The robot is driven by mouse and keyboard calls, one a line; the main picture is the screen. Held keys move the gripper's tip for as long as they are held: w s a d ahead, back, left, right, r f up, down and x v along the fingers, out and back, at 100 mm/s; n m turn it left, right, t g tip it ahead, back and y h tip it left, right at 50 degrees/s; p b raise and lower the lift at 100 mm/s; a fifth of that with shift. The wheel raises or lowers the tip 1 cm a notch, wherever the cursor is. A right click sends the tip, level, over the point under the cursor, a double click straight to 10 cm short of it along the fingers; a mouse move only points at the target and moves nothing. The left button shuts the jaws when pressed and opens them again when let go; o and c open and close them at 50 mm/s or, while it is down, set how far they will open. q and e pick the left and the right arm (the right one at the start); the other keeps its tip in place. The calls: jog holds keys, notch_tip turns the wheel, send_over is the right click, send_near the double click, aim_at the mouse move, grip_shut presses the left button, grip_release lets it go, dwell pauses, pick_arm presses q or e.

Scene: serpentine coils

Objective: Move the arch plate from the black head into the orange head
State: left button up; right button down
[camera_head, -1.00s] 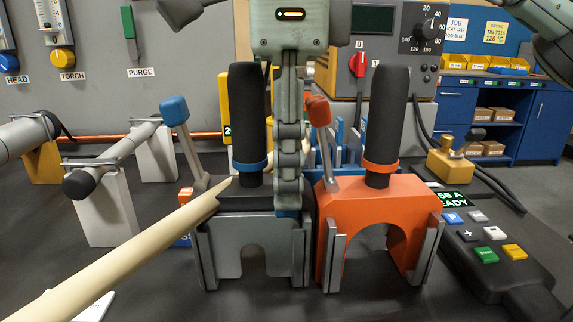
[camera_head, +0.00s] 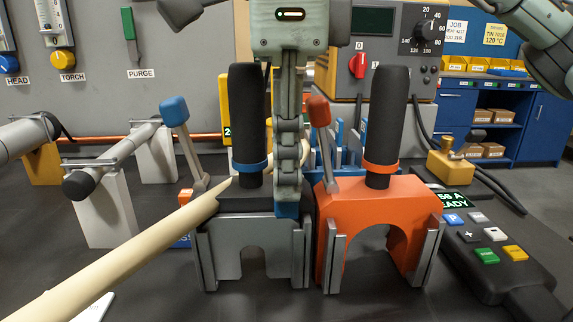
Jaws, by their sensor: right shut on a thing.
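The black head (camera_head: 232,202) has a black grip with a blue collar (camera_head: 249,167). The grey arch plate (camera_head: 222,240), with an arch cut-out at its bottom edge, sits in its front between side rails. The orange head (camera_head: 355,207) stands just to the right, with an orange collar and an open arch in front. My right gripper (camera_head: 287,208) comes down from above at the right side of the black head, its blue fingertip at the plate's top edge. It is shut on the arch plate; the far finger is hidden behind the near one. My left gripper is not in view.
A blue-tipped lever (camera_head: 175,112) stands left of the black head, and an orange-tipped lever (camera_head: 319,112) close right of my gripper. A pale tapered rod (camera_head: 130,250) crosses the left foreground. A dark keypad unit (camera_head: 500,240) lies at right.

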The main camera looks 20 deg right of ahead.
jog(key=shift+r, duration=0.1)
jog(key=shift+r+p, duration=2.1)
jog(key=shift+r, duration=0.6)
jog(key=shift+r+p, duration=0.5)
jog(key=shift+r, duration=2)
